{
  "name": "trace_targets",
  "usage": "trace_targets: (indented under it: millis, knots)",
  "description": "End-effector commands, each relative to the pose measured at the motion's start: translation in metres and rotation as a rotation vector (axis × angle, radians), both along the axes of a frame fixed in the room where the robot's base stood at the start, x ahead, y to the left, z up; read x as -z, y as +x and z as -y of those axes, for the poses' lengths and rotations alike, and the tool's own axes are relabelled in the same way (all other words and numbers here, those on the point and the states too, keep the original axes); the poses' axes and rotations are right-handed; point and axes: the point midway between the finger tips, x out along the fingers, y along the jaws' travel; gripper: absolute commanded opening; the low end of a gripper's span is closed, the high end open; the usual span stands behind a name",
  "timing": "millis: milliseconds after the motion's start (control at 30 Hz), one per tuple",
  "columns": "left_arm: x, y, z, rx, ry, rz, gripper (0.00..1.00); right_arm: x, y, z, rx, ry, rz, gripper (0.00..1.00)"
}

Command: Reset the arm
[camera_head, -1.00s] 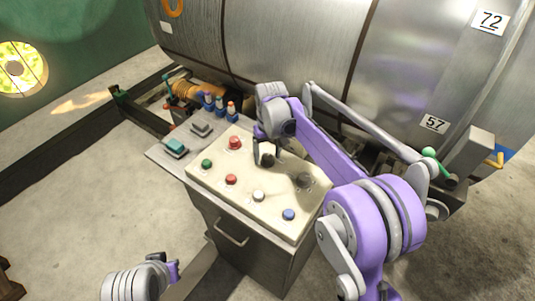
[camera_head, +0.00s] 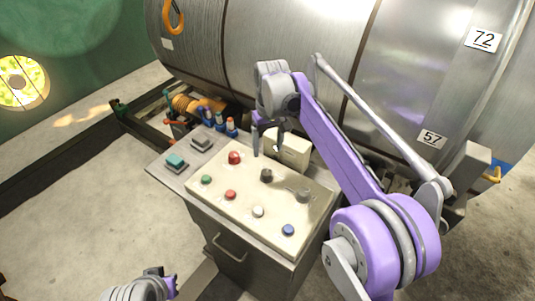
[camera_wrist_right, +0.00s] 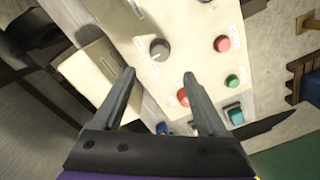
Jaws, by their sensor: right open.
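The cream control panel (camera_head: 243,208) slopes on top of a grey cabinet. It carries a black knob (camera_head: 266,175), also seen in the right wrist view (camera_wrist_right: 159,49), and another dark knob (camera_head: 304,196). It also has red, green, white and blue buttons. My right gripper (camera_head: 268,150) is open and empty above the panel's far edge, apart from the knob. In the right wrist view its two fingers (camera_wrist_right: 160,75) are spread with nothing between them. Part of my left arm (camera_head: 140,289) shows at the bottom left; its fingers are not seen.
A cream box (camera_head: 290,148) stands at the panel's back edge, close to the right gripper. A large metal tank (camera_head: 270,40) lies behind. Teal (camera_head: 176,162) and grey (camera_head: 201,144) switches sit left of the panel. The floor at left is clear.

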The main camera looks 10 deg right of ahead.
Motion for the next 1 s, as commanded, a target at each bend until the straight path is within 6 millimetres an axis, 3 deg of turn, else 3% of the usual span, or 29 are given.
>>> trace_targets:
  millis: [500,633,767,1000]
  knots:
    - [0.000,0.000,0.000,0.000,0.000,0.000,0.00,-0.003,0.000,0.000,0.000,0.000,0.000,0.76]
    - [0.000,0.000,0.000,0.000,0.000,0.000,0.00,-0.006,-0.009,0.003,0.007,0.001,0.014,0.76]
    - [0.000,0.000,0.000,0.000,0.000,0.000,0.00,-0.011,-0.035,0.013,0.027,0.001,0.063,0.76]
    - [0.000,0.000,0.000,0.000,0.000,0.000,0.00,-0.003,-0.117,0.035,0.085,0.004,0.204,0.76]
